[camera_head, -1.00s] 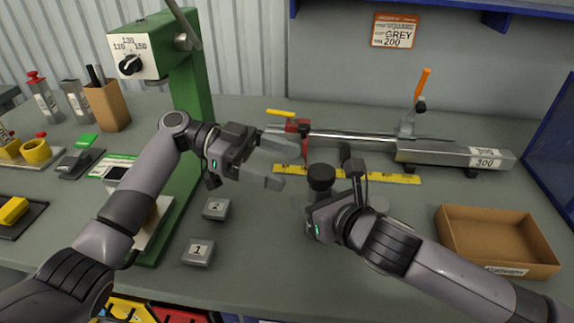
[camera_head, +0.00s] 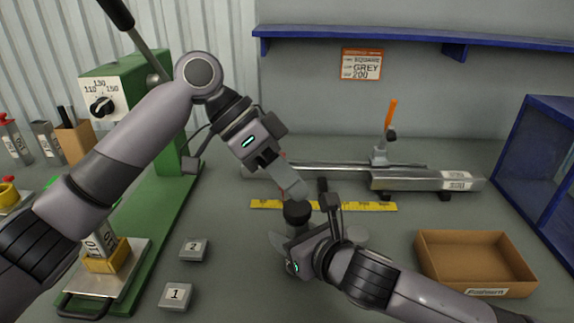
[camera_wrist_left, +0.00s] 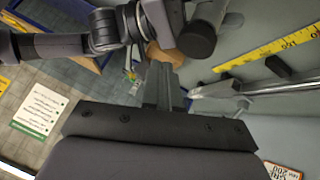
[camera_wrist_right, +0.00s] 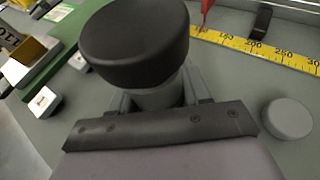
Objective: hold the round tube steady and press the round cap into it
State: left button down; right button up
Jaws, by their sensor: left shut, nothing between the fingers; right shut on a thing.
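The round cap (camera_head: 297,212) is black and sits on top of the grey round tube (camera_wrist_right: 160,97). It fills the upper left of the right wrist view (camera_wrist_right: 135,42) and also shows in the left wrist view (camera_wrist_left: 197,40). My right gripper (camera_wrist_right: 155,106) is shut on the tube below the cap and holds it upright. I cannot tell how deep the cap sits. My left gripper (camera_head: 297,190) is shut and empty, its fingertips pointing down just above the cap. I cannot tell whether they touch it. The left fingers also show in the left wrist view (camera_wrist_left: 165,85).
A grey disc (camera_wrist_right: 288,118) lies on the table right of the tube. A yellow ruler (camera_head: 350,206) and a clamp rail (camera_head: 425,179) lie behind. A cardboard box (camera_head: 475,262) is at right. A green press (camera_head: 150,190) and two numbered blocks (camera_head: 176,296) (camera_head: 193,249) are at left.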

aim_at(297, 206)
pick_arm(q)
jog(key=shift+w+d+f+n+t+y, duration=0.15)
jog(key=shift+f+n+t+y, duration=0.35)
jog(key=shift+n+t+y, duration=0.5)
jog(key=shift+w+f+n+t+y, duration=0.3)
jog(key=shift+f+n+t+y, duration=0.3)
jog(key=shift+n+y, duration=0.7)
jog(key=shift+w+d+f+n+t+y, duration=0.15)
jog(key=shift+f+n+t+y, duration=0.3)
jog(key=shift+n+t+y, duration=0.75)
jog(key=shift+n+g+h, duration=0.3)
jog(key=shift+h, duration=0.1)
jog(key=shift+a+f, duration=0.1)
jog(key=shift+f, duration=0.45)
jog(key=shift+r, duration=0.1)
